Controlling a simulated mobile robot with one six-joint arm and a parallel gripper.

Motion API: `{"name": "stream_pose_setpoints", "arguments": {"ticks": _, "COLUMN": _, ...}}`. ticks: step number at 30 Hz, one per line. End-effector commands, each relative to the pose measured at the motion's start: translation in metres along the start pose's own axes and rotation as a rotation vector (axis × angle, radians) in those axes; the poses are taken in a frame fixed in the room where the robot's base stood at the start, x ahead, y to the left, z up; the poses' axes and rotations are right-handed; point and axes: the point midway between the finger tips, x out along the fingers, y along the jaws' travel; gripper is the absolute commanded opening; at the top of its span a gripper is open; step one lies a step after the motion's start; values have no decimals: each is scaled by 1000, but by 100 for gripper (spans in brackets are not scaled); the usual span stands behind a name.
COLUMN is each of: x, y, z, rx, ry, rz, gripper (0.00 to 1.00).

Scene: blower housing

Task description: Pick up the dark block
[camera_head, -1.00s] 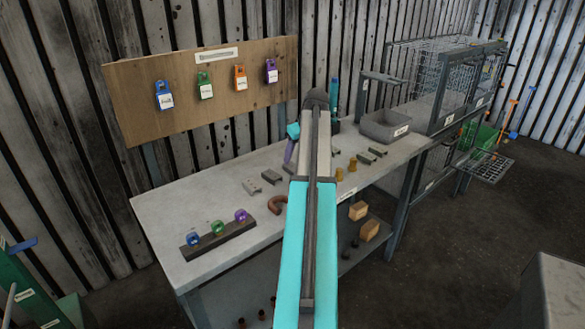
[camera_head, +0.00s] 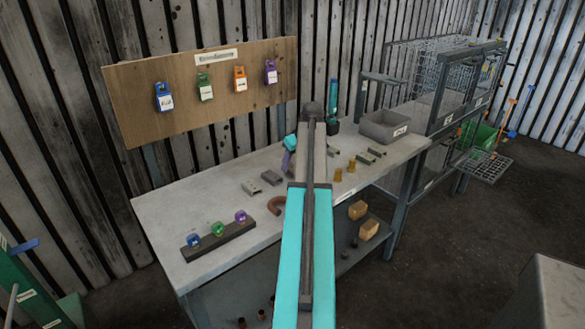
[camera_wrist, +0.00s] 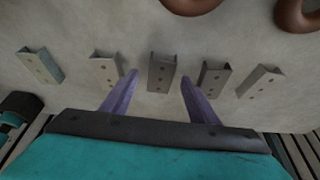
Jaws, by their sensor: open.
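Several small grey channel-shaped blocks with holes lie in a row in the wrist view. The middle one, a dark block (camera_wrist: 162,72), is darker than the outer ones; the block to its right (camera_wrist: 213,78) looks similarly dark. My gripper (camera_wrist: 159,76) is open, with its two purple fingers apart. In the picture the middle block lies between and slightly beyond the fingertips; nothing is held. I cannot tell the height gap. In the head view my gripper (camera_head: 288,162) is partly hidden behind my arm, which also covers the middle of the row.
The workbench (camera_head: 165,215) carries a dark rack (camera_head: 218,240) with coloured padlocks, a reddish-brown curved pipe (camera_head: 276,206), brass-coloured pieces (camera_head: 338,174) and a grey bin (camera_head: 385,125). A pegboard (camera_head: 150,110) stands behind. The bench's left part has free room.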

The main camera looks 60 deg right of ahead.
Motion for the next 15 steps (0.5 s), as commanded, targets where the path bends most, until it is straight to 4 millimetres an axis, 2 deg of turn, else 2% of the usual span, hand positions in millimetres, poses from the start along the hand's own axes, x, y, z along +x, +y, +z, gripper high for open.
{"name": "stream_pose_setpoints", "arguments": {"ticks": 6, "x": 15, "y": 0, "z": 0, "rx": 0, "ry": -1, "rz": 0, "gripper": 55}}
{"name": "stream_pose_setpoints", "arguments": {"ticks": 15, "x": 16, "y": -1, "z": 0, "rx": -1, "ry": 0, "rz": 0, "gripper": 55}}
